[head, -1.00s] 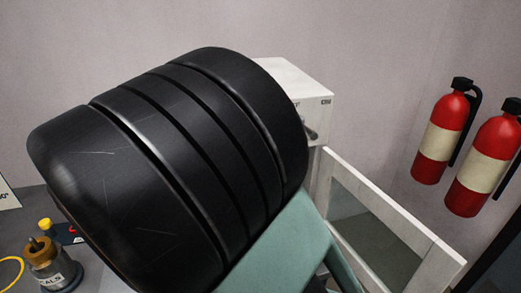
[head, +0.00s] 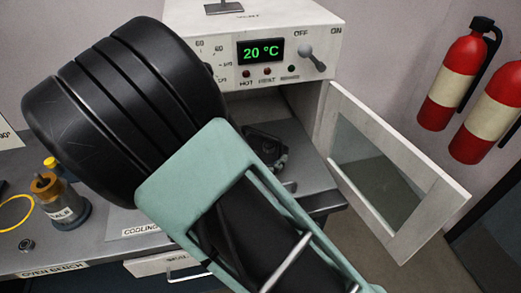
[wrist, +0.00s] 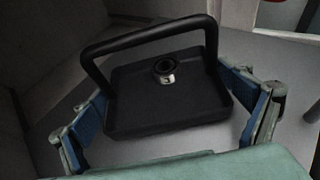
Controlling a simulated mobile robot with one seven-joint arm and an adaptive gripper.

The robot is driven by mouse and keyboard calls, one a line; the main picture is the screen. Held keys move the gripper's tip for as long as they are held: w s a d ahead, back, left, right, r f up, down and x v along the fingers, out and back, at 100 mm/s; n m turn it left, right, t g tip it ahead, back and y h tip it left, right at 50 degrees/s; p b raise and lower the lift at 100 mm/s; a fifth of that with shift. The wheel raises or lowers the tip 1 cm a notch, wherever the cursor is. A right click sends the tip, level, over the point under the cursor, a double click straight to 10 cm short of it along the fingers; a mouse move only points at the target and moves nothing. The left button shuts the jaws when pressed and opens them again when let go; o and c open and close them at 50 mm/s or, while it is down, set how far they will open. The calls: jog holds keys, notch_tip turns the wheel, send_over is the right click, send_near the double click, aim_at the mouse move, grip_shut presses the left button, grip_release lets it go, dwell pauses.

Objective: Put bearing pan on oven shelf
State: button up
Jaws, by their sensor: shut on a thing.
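The bearing pan (wrist: 165,110) is a black tray with a tall looped handle, and a small bearing ring (wrist: 166,70) sits on it. In the wrist view my gripper (wrist: 172,112) has its blue-padded fingers at the pan's left and right sides, shut on it. The head view shows the dark pan (head: 265,143) partly, beyond my arm, in the oven's open mouth. The white oven (head: 225,70) reads 20 °C. A pale grey floor surface (wrist: 240,160) shows under and around the pan. I cannot tell whether the pan touches it.
The oven door (head: 385,165) stands open to the right. On the bench at left are a brass-topped jar (head: 65,205), a yellow ring (head: 12,213) and a small metal nut (head: 26,245). Two red fire extinguishers (head: 455,80) hang on the right wall. My arm covers much of the bench.

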jog(key=o, duration=1.1)
jog(key=shift+f, duration=0.1)
jog(key=shift+r, duration=0.2)
jog(key=p+v, duration=0.2)
jog(key=v, duration=1)
jog(key=shift+f, duration=0.1)
